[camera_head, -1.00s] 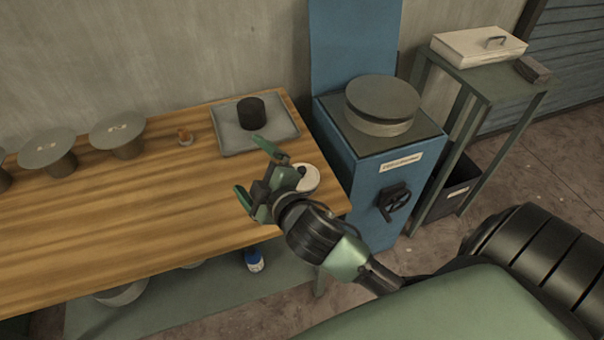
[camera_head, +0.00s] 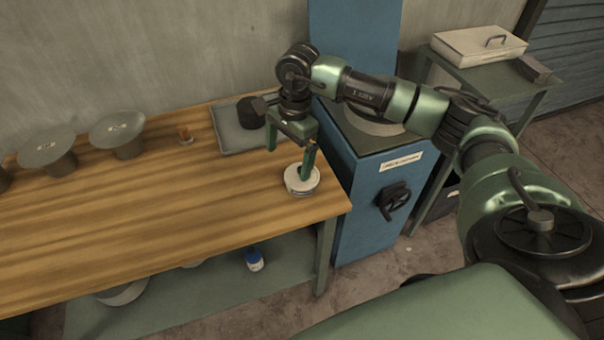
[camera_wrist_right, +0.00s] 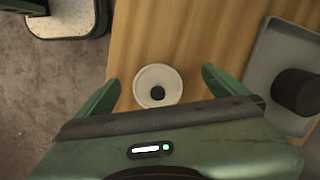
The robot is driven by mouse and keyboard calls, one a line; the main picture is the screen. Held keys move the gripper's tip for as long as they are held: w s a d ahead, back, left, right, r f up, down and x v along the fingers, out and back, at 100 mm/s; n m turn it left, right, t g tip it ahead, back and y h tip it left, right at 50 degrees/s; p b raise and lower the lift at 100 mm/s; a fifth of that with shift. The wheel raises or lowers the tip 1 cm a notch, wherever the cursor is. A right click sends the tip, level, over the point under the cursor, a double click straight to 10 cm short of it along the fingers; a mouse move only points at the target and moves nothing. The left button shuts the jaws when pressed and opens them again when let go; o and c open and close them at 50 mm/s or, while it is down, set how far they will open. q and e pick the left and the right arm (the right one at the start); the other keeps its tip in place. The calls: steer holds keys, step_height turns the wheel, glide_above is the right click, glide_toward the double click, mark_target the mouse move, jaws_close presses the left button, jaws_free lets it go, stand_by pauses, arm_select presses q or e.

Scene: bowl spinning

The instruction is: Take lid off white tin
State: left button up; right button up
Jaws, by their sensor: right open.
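The white tin (camera_head: 302,187) is small and round and stands near the right front corner of the wooden table. Its pale lid is on top, with a dark round knob in the middle that shows in the right wrist view, where the tin (camera_wrist_right: 158,87) lies between and beyond the fingers. My right gripper (camera_head: 290,163) points down with its fingers spread and empty. One fingertip overlaps the lid in the head view; I cannot tell whether it touches. The right gripper also shows in the wrist view (camera_wrist_right: 157,85). My left gripper is not in view.
A grey tray (camera_head: 232,131) with a black cylinder (camera_head: 250,113) stands at the table's back right. A blue cabinet (camera_head: 375,190) adjoins the table's right end. The table's middle is clear.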

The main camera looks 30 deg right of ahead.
mark_target(293, 172)
steer(key=d, duration=0.2)
steer(key=d+h, duration=0.1)
steer(key=d, duration=0.1)
steer(key=shift+s+r, duration=0.15)
steer(key=shift+r, duration=0.05)
step_height(293, 172, down, 6)
steer(key=p, duration=0.2)
steer(key=shift+a+f+p, duration=0.15)
steer(key=shift+p, duration=0.15)
steer(key=shift+f, duration=0.5)
steer(key=c, duration=1.1)
steer(key=shift+c, duration=0.2)
steer(key=shift+r, duration=0.15)
